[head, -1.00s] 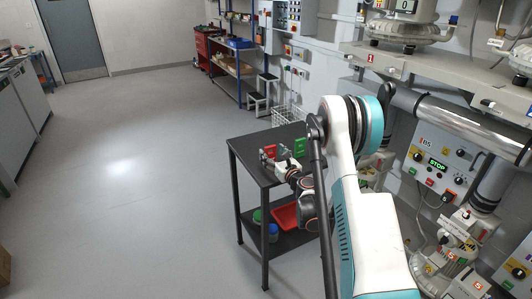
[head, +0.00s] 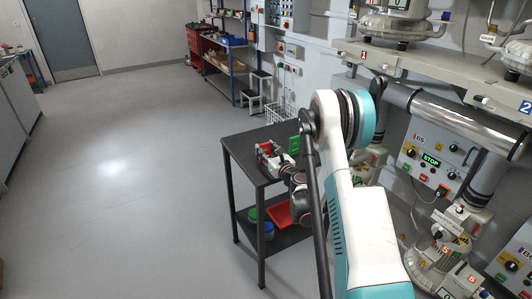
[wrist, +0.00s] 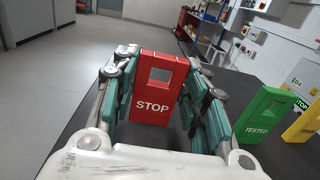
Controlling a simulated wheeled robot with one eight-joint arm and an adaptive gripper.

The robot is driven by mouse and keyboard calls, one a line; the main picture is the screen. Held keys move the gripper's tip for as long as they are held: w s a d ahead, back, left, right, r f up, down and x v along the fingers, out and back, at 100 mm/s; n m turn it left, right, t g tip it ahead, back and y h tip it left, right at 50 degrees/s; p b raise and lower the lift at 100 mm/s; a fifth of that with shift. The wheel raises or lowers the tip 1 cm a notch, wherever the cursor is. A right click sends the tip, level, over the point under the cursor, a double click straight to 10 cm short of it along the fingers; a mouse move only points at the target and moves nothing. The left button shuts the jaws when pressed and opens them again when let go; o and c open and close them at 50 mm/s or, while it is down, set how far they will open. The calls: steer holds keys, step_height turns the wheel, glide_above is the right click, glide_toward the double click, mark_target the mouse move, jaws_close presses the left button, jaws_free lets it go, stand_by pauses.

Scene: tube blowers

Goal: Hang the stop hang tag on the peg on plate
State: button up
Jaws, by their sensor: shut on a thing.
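The red stop hang tag (wrist: 158,94), with white "STOP" lettering and a square window near its top, stands upright on the dark table (wrist: 280,155). My gripper (wrist: 163,88) has its teal-padded fingers on both sides of it, shut on its edges. In the head view, my gripper (head: 269,157) is over the left part of the table with the red tag (head: 266,147) at its fingers. I cannot pick out the plate or its peg for certain in either view.
A green "TESTED" tag (wrist: 264,114) stands to the right, with a yellow tag (wrist: 305,124) beyond it. A control box with a lit "STOP" display (head: 431,161) is on the right. A red tray (head: 277,214) is on the table's lower shelf. The floor at left is clear.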

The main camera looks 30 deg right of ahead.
step_height(320, 180, up, 20)
steer(key=f+p, duration=0.1)
steer(key=p, duration=0.6)
steer(key=s+a+r, duration=0.1)
steer(key=s+a, duration=0.3)
steer(key=a, duration=0.7)
steer(key=s+a+r, duration=0.1)
steer(key=s+a, duration=0.3)
steer(key=a, duration=0.8)
steer(key=shift+r, duration=0.15)
